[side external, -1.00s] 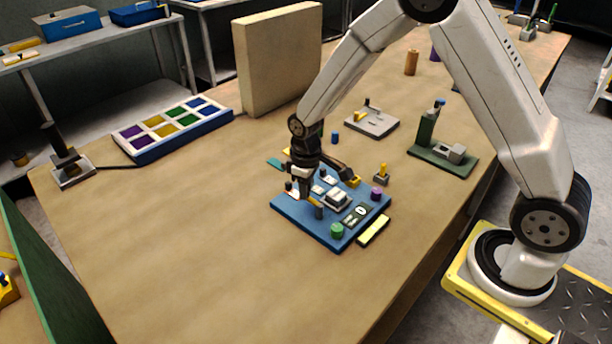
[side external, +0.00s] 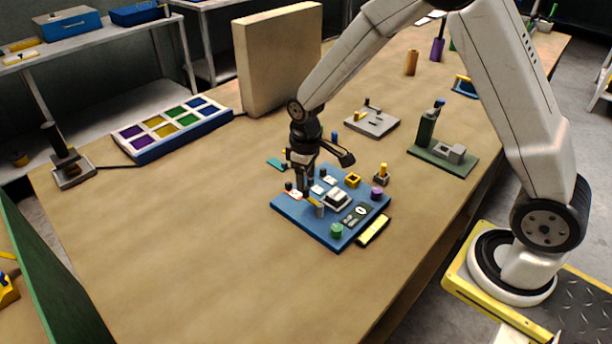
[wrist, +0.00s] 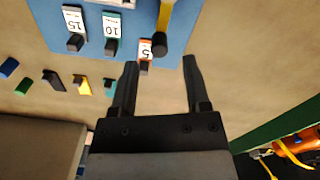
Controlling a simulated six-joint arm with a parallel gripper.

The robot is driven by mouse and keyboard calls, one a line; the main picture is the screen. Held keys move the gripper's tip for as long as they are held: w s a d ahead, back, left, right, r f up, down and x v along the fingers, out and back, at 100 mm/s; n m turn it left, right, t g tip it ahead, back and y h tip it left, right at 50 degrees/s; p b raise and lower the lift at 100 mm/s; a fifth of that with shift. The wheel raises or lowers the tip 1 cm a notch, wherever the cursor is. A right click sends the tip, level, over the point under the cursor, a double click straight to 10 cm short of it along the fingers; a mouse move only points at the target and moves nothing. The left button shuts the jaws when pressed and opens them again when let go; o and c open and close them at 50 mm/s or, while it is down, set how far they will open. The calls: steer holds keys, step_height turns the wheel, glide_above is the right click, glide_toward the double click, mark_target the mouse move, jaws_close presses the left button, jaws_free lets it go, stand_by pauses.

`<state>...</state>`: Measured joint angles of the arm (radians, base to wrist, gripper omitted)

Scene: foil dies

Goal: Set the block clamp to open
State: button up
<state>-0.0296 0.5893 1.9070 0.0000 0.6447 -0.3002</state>
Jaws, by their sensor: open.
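The blue board (side external: 330,232) lies on the table; it also shows in the wrist view (wrist: 101,22). A yellow lever with a dark upright knob (wrist: 161,42), perhaps the block clamp's handle, sits by the board's edge; its knob (side external: 319,211) also shows in the side view. A pale block (side external: 336,198) rests in the middle of the board. My gripper (wrist: 160,64) is open and empty, with its fingertips just short of the knob. A tile marked 5 (wrist: 146,48) with a small black peg lies near the left finger. In the side view my gripper (side external: 304,185) hangs over the board's left corner.
Tiles marked 10 (wrist: 111,27) and 15 (wrist: 73,23) carry similar pegs. A green knob (side external: 336,230), a purple knob (side external: 376,193) and a yellow square ring (side external: 353,181) stand on the board. A grey fixture (side external: 372,123) and a green fixture (side external: 442,157) stand behind. The table's front left is clear.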

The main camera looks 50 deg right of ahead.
steer(key=shift+r, duration=2.15)
steer(key=s+d+r+m+t, duration=0.1)
steer(key=s+m+t, duration=0.1)
steer(key=s, duration=1.2)
steer(key=shift+s+d+r+m+t, duration=0.15)
steer(key=shift+s+r+m+t, duration=0.2)
steer(key=shift+m, duration=0.55)
